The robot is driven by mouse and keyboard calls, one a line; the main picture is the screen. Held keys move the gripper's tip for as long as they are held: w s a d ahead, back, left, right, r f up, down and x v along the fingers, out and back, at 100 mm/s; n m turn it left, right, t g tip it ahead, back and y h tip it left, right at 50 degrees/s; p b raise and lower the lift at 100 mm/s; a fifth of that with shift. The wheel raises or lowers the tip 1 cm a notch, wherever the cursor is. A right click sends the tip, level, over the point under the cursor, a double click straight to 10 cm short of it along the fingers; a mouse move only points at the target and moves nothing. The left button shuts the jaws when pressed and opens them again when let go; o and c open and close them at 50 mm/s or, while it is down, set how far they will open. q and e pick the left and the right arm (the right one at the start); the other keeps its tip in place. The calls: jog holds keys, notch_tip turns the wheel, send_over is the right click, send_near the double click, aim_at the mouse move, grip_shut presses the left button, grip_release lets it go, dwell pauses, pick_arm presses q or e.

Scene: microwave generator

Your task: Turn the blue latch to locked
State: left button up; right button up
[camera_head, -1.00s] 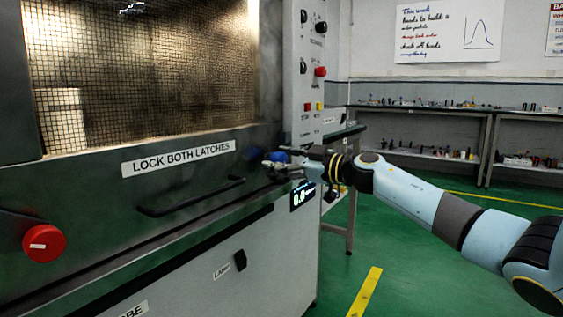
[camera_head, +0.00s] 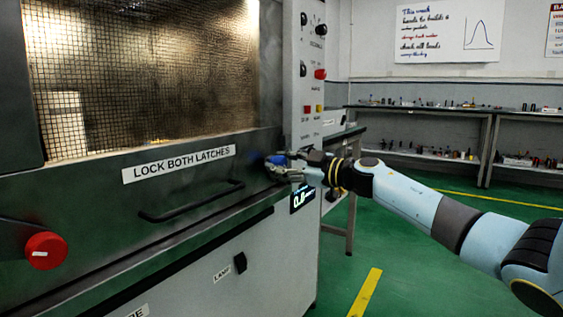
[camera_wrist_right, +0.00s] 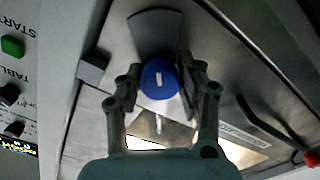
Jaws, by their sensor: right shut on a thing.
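The blue latch (camera_wrist_right: 158,80) is a round knob with a white mark, on the dark front panel. In the right wrist view it sits between the two fingers of my right gripper (camera_wrist_right: 158,88), which is shut on it. The white mark runs roughly up and down in that view. In the head view the latch (camera_head: 277,160) is mostly hidden behind my right gripper (camera_head: 285,166). A red latch (camera_head: 45,251) with a white mark is at the left of the panel; it also shows at the right edge of the wrist view (camera_wrist_right: 312,159). My left gripper is not in view.
A dark bar handle (camera_head: 190,205) runs along the panel below the label "LOCK BOTH LATCHES" (camera_head: 180,164). A grey block (camera_wrist_right: 93,66) stands beside the blue latch. A control column (camera_head: 307,80) rises behind my right gripper. Green floor is open at right.

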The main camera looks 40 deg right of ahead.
jog(key=n+p, duration=0.1)
jog(key=n, duration=0.2)
jog(key=shift+r, duration=0.1)
jog(key=shift+n+p, duration=0.3)
jog(key=shift+n, duration=0.8)
jog(key=n, duration=0.2)
jog(key=shift+n, duration=0.4)
jog(key=n, duration=0.3)
jog(key=shift+f+n, duration=0.2)
jog(key=shift+n, duration=0.1)
jog(key=n+b, duration=0.1)
jog(key=n, duration=0.2)
jog(key=shift+n, duration=0.6)
pick_arm(q)
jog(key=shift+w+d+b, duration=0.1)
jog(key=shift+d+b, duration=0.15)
jog(key=shift+b, duration=0.05)
pick_arm(e)
jog(key=shift+n, duration=0.3)
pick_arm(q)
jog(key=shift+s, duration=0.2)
pick_arm(e)
jog(key=o, duration=1.1)
jog(key=shift+r, duration=0.1)
